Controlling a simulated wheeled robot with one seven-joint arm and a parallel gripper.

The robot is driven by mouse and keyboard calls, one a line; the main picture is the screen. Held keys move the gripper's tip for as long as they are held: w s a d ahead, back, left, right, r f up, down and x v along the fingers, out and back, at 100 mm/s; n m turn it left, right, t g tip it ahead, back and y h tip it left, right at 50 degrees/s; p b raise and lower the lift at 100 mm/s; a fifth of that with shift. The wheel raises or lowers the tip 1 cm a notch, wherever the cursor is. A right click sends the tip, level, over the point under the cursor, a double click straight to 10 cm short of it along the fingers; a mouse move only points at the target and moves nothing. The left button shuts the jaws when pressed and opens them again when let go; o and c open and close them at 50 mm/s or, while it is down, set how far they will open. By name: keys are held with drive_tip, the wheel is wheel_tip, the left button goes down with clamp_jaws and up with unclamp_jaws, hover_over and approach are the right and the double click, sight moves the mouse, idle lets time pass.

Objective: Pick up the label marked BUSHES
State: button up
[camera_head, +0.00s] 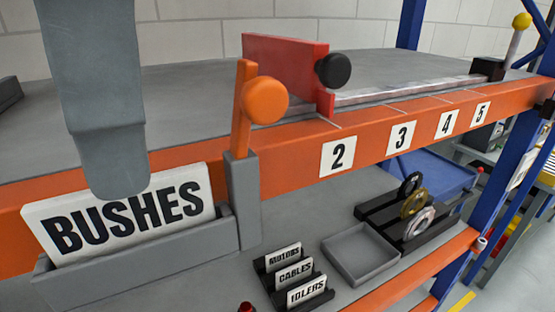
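The white label marked BUSHES (125,218) stands in a grey slotted holder (150,262) at the lower left, on the front of the orange beam. It leans back a little, and its lower edge is hidden in the holder. My gripper (115,185) comes down from above, and its grey end overlaps the label's top edge in the picture. I cannot tell whether it touches the label or whether its fingers are apart, since only one broad grey face shows.
An orange-knobbed lever (264,100) stands just right of the label. Behind it, a red carrier (285,65) with a black knob sits at a rail. Below are labels MOTORS, CABLES and IDLERS (306,291), an empty grey tray (360,255) and a black rack holding rings (418,222).

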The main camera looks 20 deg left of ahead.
sight(139, 231)
drive_tip(key=shift+a+f, duration=0.2)
drive_tip(key=shift+f, duration=0.8)
drive_tip(key=shift+a+f, duration=0.15)
drive_tip(key=shift+f, duration=0.8)
drive_tip(key=shift+c, duration=0.3)
clamp_jaws()
